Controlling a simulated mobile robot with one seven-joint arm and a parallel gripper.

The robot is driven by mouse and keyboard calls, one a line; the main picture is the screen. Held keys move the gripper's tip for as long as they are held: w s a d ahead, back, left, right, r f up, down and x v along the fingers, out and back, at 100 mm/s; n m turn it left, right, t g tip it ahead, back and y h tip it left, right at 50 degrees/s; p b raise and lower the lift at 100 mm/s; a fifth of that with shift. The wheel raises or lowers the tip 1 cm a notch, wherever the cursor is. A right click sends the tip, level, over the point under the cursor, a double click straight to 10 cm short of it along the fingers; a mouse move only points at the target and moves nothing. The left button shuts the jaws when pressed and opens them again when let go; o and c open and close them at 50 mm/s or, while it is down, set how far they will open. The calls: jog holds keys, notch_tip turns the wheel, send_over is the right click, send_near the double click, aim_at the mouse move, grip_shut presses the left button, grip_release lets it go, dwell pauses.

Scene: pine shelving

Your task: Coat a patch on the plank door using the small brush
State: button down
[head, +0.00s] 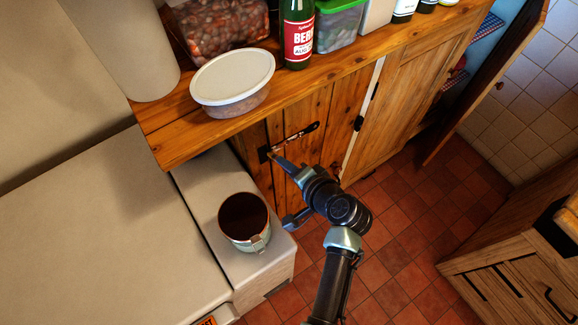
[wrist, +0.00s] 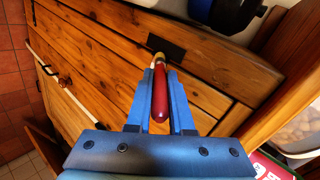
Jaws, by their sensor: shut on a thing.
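The plank door (head: 318,152) is the vertical-boarded front of the pine cabinet under the counter, with a dark metal strap. In the wrist view its planks (wrist: 95,62) run diagonally. My gripper (wrist: 160,76), with blue fingers, is shut on the small brush (wrist: 161,98), which has a red handle and a pale metal collar. The brush tip points at the wood near a dark metal plate (wrist: 166,48); I cannot tell whether it touches. In the head view my gripper (head: 281,163) is close to the door's left part, and the brush is barely visible. No coated patch is clearly visible.
An open can (head: 262,241) with dark brown contents stands on a pale ledge (head: 207,193) left of my arm. Above the door, the wooden counter (head: 190,130) holds a lidded tub (head: 232,80) and a green bottle (head: 298,35). Tiled floor (head: 385,215) lies open to the right.

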jog(key=shift+w, duration=0.1)
jog(key=w+d+b, duration=0.4)
jog(key=w+d, duration=0.1)
jog(key=d, duration=0.2)
jog(key=shift+d, duration=0.2)
dwell(0.8)
jog(key=shift+a, duration=0.1)
jog(key=shift+s+a+p, duration=0.8)
jog(key=shift+s+a, duration=0.05)
jog(key=shift+a, duration=0.4)
jog(key=shift+s+a+p, duration=0.8)
jog(key=shift+s+a, duration=0.1)
jog(key=shift+a, duration=0.3)
jog(key=shift+s+a+p, duration=0.8)
jog(key=shift+s+a, duration=0.05)
jog(key=shift+a, duration=0.4)
jog(key=shift+d, duration=0.1)
jog(key=shift+s+d+p, duration=0.2)
jog(key=shift+s+d, duration=0.35)
jog(key=shift+s, duration=0.25)
jog(key=shift+s+d+p, duration=0.2)
jog(key=shift+s+d, duration=0.4)
jog(key=shift+s, duration=0.2)
jog(key=shift+s+d+p, duration=0.2)
jog(key=shift+s+d, duration=0.35)
jog(key=shift+s, duration=0.25)
